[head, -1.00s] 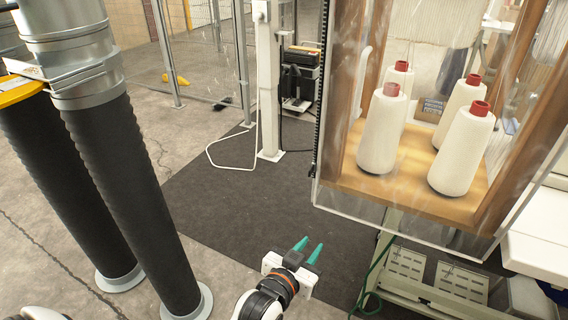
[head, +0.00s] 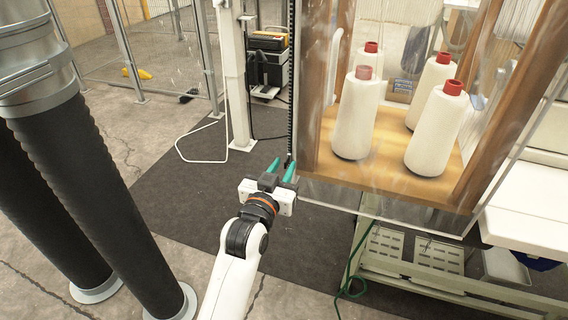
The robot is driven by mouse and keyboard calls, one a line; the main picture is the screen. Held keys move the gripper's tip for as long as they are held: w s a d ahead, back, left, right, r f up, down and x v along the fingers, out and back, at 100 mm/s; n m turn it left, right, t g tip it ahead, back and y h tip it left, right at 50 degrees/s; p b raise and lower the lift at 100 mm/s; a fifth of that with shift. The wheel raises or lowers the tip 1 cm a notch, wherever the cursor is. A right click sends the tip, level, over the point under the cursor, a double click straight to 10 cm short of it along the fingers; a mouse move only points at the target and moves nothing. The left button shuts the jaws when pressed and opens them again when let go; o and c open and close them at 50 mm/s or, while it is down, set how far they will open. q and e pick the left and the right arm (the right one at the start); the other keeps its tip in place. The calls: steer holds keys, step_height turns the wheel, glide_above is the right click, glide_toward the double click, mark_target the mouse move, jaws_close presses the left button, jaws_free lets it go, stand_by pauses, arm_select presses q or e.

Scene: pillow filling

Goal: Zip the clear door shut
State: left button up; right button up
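The clear door (head: 335,190) is a transparent sheet over the front of a wooden cabinet. A black zipper strip (head: 292,70) runs down its left edge. A small dark zipper pull (head: 289,159) sits near the strip's bottom end. My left gripper (head: 283,162), with two green fingertips, is at the door's lower left corner. Its fingers are apart, and the pull appears between or just beyond their tips; I cannot tell whether they touch it. My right gripper is out of view.
Several white yarn cones (head: 357,115) with red tops stand on the wooden shelf (head: 400,183) behind the door. Large black ducts (head: 75,190) stand at the left. A white post (head: 234,80) stands behind the gripper. A green hose (head: 357,258) hangs below the cabinet.

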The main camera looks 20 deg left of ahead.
arm_select(q)
steer(key=shift+w, duration=0.7)
jaws_close()
stand_by(1.0)
